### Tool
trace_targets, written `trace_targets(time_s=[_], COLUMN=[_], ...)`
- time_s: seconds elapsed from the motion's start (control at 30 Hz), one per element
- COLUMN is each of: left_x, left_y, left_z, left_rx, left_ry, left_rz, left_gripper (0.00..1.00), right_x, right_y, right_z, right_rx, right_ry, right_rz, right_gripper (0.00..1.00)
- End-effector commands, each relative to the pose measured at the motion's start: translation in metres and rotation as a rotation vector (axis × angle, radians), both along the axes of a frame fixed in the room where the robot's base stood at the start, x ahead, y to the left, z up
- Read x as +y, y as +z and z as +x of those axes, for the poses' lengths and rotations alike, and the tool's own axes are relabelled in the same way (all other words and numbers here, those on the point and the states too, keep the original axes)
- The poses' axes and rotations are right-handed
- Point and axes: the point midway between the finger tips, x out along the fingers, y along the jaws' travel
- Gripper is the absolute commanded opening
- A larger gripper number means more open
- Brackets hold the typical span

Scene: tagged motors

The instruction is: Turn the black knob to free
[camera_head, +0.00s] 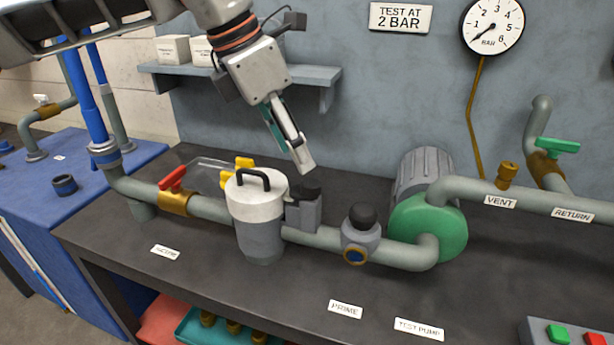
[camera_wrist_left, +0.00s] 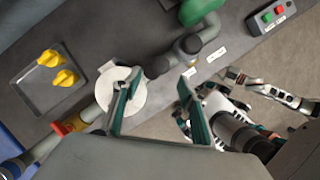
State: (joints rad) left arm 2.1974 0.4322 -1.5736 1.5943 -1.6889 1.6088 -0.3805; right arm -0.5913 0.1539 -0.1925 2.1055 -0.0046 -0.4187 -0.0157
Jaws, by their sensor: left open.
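A black knob (camera_head: 306,191) sits on top of a small grey box (camera_head: 304,214) between the white-lidded strainer and the prime pot. In the left wrist view the black knob (camera_wrist_left: 157,66) shows beside the round white lid. My left gripper (camera_head: 303,166) hangs just above the black knob, pointing down, apart from it as far as I can tell. In the left wrist view its two fingers (camera_wrist_left: 158,90) are spread with nothing between them. No marking that reads "free" is legible. My right arm seems to show at the right of the wrist view, its gripper too small to read.
The strainer (camera_head: 262,225) with a black handle stands close left. A second black-topped fitting (camera_head: 361,217) and a green pump (camera_head: 428,226) stand right. The bench front (camera_head: 285,285) is mostly clear.

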Motion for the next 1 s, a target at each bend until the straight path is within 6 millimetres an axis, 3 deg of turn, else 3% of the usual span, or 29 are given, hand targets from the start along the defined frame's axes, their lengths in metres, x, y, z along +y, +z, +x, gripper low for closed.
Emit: trace_targets(time_s=[0.2,0.4,0.83,0.97,1.0], left_x=[-0.012,-0.021,-0.025,-0.025,-0.025], left_y=[-0.036,-0.059,-0.066,-0.066,-0.066], left_z=[0.006,0.01,0.011,0.011,0.011], left_rx=[0.01,0.007,0.003,0.003,0.003], left_ry=[-0.002,-0.003,-0.003,-0.003,-0.003], left_rz=[0.0,-0.002,-0.003,-0.003,-0.003], left_gripper=[0.42,0.42,0.42,0.08,0.04], right_x=[0.003,0.007,0.008,0.008,0.008], right_y=[-0.007,-0.004,0.002,0.001,0.001], right_z=[-0.004,-0.003,0.001,0.0,0.0], right_rx=[0.01,0.004,-0.007,-0.006,-0.005], right_ry=[0.002,0.001,0.002,0.003,0.003], right_rz=[0.007,0.015,0.018,0.017,0.017], right_gripper=[0.0,0.0,0.0,0.0,0.0])
